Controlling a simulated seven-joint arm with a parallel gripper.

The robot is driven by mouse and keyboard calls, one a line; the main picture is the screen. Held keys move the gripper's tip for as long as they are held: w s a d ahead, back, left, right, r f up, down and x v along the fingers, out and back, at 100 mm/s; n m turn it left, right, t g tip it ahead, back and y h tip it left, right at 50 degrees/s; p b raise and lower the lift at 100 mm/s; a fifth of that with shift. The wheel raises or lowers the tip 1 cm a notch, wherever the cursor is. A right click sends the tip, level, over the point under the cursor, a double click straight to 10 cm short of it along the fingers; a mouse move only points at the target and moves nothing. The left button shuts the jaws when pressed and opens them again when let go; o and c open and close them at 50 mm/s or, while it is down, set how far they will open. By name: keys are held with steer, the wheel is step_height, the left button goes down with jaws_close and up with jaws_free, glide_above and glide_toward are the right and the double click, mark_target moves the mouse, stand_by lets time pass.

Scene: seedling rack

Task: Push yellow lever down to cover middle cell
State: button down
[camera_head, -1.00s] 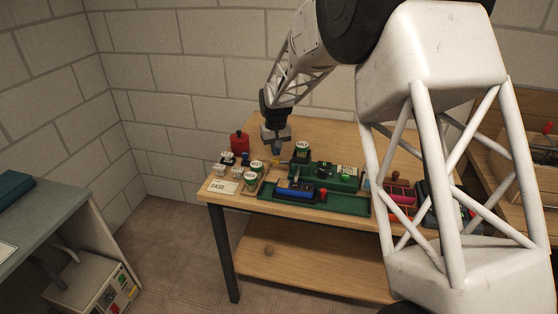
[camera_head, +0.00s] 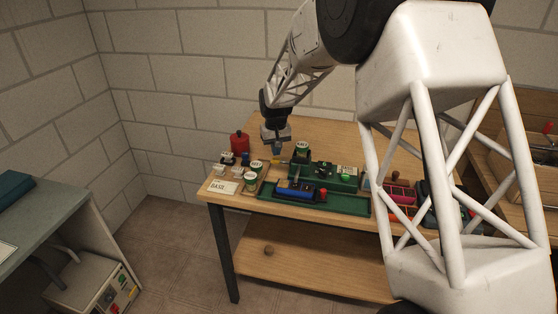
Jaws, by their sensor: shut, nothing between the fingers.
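A green stepped rack (camera_head: 335,180) stands on the wooden table. A small yellow piece (camera_head: 281,161), which looks like the lever, shows at the rack's left end. It is too small to tell whether it is raised or lowered. My gripper (camera_head: 276,152) is shut and empty, pointing down just above and left of the yellow piece. I cannot tell whether they touch. The rack's cells are too small to make out, so I cannot tell which one is the middle cell or whether it is covered.
A red canister (camera_head: 239,143) and a white label card (camera_head: 223,187) are at the left. My arm hides part of the table's right side. The table's back is clear.

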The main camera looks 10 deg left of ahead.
mark_target(276, 159)
steer(key=shift+f, duration=1.9)
stand_by(0.4)
steer(key=shift+r, duration=3.75)
